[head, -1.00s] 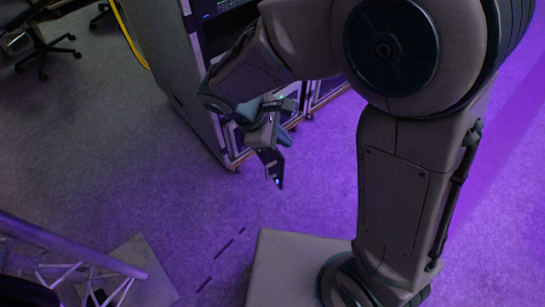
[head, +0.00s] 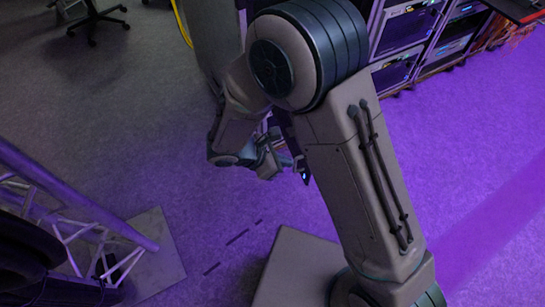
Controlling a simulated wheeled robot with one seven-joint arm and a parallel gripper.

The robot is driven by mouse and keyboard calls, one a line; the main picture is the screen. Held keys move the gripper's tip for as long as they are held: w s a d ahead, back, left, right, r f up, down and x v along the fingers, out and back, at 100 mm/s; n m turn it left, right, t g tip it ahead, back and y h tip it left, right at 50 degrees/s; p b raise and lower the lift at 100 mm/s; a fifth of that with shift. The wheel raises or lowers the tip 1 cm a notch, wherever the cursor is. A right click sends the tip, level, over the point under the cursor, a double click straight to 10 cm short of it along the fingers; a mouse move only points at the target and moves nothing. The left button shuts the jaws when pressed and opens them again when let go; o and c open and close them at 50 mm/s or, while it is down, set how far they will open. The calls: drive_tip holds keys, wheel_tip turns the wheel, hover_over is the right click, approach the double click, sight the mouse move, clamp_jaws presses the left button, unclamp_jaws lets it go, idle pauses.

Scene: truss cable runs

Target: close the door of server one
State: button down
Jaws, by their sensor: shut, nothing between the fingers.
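A server rack (head: 405,32) with stacked units stands at the top right, partly behind my arm. A grey cabinet side panel (head: 208,38) shows at the top, left of my arm. I cannot tell which part is the door of server one, or how far open it is; my arm hides much of the rack front. My gripper (head: 289,163) is near the middle of the head view, in front of the rack's hidden lower part. It is shut and holds nothing. I cannot tell whether it touches anything.
A metal truss (head: 75,205) on a flat base plate (head: 157,250) stands at the lower left. A yellow cable (head: 181,25) hangs beside the cabinet. A wheeled chair base (head: 95,18) is at the top left. Purple-lit floor (head: 480,130) is clear at the right.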

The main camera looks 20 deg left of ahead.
sight(301, 157)
drive_tip(key=shift+w+d+f, duration=0.25)
drive_tip(key=shift+w+d, duration=0.55)
drive_tip(key=shift+d, duration=0.2)
drive_tip(key=shift+w+d+f, duration=0.25)
drive_tip(key=shift+w+d, duration=0.55)
drive_tip(key=shift+d, duration=0.15)
